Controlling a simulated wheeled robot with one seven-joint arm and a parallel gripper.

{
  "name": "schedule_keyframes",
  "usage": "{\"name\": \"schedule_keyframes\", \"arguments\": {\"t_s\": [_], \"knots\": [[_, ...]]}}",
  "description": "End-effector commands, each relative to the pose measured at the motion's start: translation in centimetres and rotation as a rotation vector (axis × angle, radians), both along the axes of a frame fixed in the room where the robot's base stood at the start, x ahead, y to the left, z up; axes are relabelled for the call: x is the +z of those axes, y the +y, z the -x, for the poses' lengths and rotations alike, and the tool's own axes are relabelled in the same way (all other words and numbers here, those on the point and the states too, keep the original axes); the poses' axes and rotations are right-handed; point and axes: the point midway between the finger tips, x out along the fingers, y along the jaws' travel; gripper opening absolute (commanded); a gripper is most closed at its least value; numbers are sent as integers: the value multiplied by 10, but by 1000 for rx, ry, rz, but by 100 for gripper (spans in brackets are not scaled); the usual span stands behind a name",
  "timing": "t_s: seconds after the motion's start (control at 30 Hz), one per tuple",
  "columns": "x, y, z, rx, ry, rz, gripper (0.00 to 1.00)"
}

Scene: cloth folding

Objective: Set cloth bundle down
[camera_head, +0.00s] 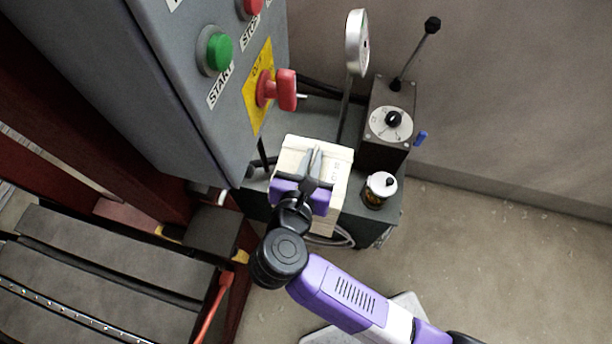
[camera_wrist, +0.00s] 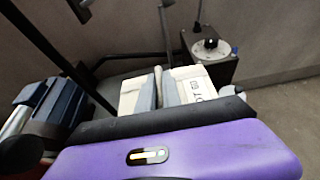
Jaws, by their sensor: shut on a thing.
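The cloth bundle (camera_head: 333,168) is a cream, folded block with dark lettering on its right part. It is at the dark grey stand (camera_head: 390,207), beside the control cabinet. I cannot tell whether its underside touches the stand top. My gripper (camera_head: 315,158) reaches over it from the front, its two grey fingers shut on it. In the wrist view the cream bundle (camera_wrist: 195,84) shows beyond my purple gripper body, with grey fingers against its middle. Its near side is hidden by my gripper.
A grey cabinet (camera_head: 180,95) with a green START button (camera_head: 215,50) and red knob (camera_head: 279,90) rises at left. Floor at right is open.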

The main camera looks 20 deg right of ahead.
Motion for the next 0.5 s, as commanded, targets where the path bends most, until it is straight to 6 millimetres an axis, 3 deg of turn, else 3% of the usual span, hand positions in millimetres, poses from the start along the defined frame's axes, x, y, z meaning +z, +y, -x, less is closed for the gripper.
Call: {"name": "schedule_keyframes", "arguments": {"t_s": [0.3,0.5], "knots": [[5,-36,-51,-3,-7,0,0],[4,-48,-67,0,-6,0,0]]}}
